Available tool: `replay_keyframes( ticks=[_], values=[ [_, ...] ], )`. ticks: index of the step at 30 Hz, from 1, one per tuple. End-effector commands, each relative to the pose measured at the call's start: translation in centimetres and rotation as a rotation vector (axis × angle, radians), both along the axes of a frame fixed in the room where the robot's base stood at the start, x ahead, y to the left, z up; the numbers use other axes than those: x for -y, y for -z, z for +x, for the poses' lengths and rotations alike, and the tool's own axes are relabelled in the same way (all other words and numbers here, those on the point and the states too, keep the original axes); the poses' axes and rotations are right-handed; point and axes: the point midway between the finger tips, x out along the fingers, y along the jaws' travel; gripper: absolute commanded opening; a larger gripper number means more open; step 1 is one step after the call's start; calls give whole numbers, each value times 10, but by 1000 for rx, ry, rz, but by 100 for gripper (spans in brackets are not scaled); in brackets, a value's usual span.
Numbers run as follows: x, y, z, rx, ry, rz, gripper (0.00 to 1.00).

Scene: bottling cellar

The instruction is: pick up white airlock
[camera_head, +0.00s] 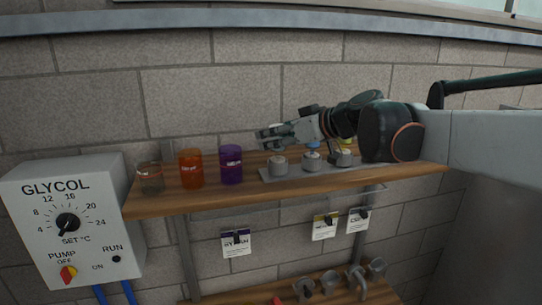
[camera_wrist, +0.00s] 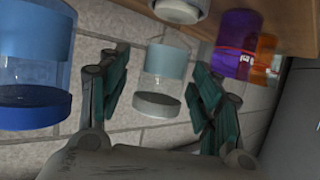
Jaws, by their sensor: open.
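The white airlock stands in a round grey holder (camera_head: 278,166) at the left end of a grey strip on the upper shelf. In the wrist view, which looks upside down, the clear airlock (camera_wrist: 158,104) with its whitish cap shows between my finger pads. My gripper (camera_head: 266,138) is open, with its fingers on either side of the airlock; gaps show on both sides. In the head view the gripper hides most of the airlock. The wrist view also shows my gripper (camera_wrist: 160,72).
A blue airlock (camera_head: 312,147) and a yellow one (camera_head: 346,141) stand to the right on the strip. Purple (camera_head: 231,165), orange (camera_head: 191,169) and clear (camera_head: 150,179) jars stand to the left. A brick wall (camera_head: 200,95) rises behind the wooden shelf (camera_head: 210,202).

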Motion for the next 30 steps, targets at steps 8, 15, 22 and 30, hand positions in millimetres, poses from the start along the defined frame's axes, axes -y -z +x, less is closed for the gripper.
replay_keyframes(
  ticks=[8, 15, 22, 30],
  values=[
    [0, 0, 0, 0, 0, 0, 27],
    [0, 0, 0, 0, 0, -1, 0],
    [0, 0, 0, 0, 0, -1, 0],
    [0, -14, 0, -1, 0, -1, 0]
  ],
)
